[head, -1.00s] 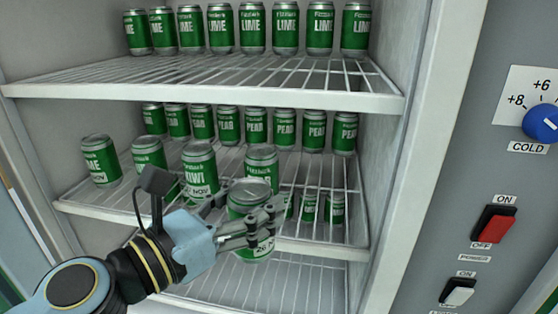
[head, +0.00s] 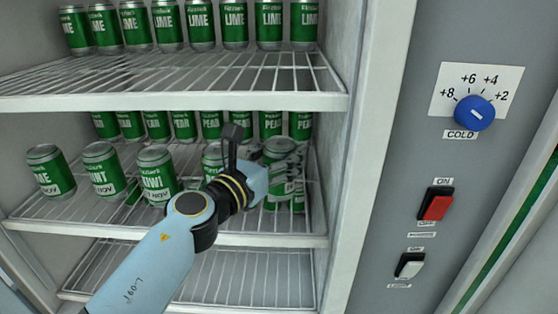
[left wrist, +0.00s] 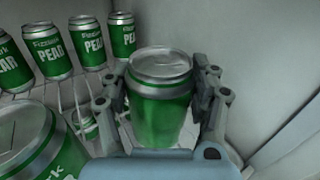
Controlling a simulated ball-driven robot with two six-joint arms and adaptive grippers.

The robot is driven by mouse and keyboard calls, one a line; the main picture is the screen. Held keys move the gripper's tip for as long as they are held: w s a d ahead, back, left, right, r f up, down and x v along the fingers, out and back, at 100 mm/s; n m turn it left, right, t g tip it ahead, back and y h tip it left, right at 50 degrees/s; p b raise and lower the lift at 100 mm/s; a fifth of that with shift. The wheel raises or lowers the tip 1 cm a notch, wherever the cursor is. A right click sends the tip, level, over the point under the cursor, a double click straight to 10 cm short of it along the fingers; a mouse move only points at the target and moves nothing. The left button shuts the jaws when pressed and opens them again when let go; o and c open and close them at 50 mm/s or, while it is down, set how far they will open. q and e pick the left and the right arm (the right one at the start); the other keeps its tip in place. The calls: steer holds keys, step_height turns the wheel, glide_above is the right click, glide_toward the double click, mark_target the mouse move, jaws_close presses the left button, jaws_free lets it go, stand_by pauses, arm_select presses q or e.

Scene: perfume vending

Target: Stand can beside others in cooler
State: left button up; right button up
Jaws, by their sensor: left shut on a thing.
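My left gripper (left wrist: 162,100) is shut on a green can (left wrist: 160,112) with a silver top, its jaws on either side. In the head view this can (head: 279,150) is at the right end of the front row on the middle shelf (head: 120,222), mostly hidden by my left gripper (head: 275,180). It looks upright; I cannot tell whether it touches the shelf. To its left in the front row stand a lime can (head: 51,170), a second can (head: 106,170), a kiwi can (head: 156,174) and one partly hidden can (head: 212,160). My right gripper is not in view.
A row of pear cans (head: 184,125) stands at the back of the middle shelf. Lime cans (head: 200,24) fill the upper shelf (head: 200,103). The cooler's side wall and frame (head: 365,150) are close at the right. The lower shelf (head: 200,275) looks empty. A blue knob (head: 475,113) and red switch (head: 436,206) are on the right panel.

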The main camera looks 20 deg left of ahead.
arm_select(q)
steer(key=shift+f, duration=0.7)
steer(key=shift+s+a+r, duration=0.1)
steer(key=shift+s+r, duration=0.1)
steer(key=shift+f, duration=0.2)
steer(key=o, duration=1.5)
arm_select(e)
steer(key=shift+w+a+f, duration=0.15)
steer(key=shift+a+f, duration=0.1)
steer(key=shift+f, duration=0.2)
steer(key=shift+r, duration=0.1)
arm_select(q)
steer(key=shift+s+r, duration=0.1)
steer(key=shift+s, duration=0.1)
steer(key=b+v, duration=0.1)
steer(key=v, duration=1)
steer(key=shift+s+a, duration=0.1)
steer(key=shift+s, duration=0.2)
steer(key=shift+r, duration=0.1)
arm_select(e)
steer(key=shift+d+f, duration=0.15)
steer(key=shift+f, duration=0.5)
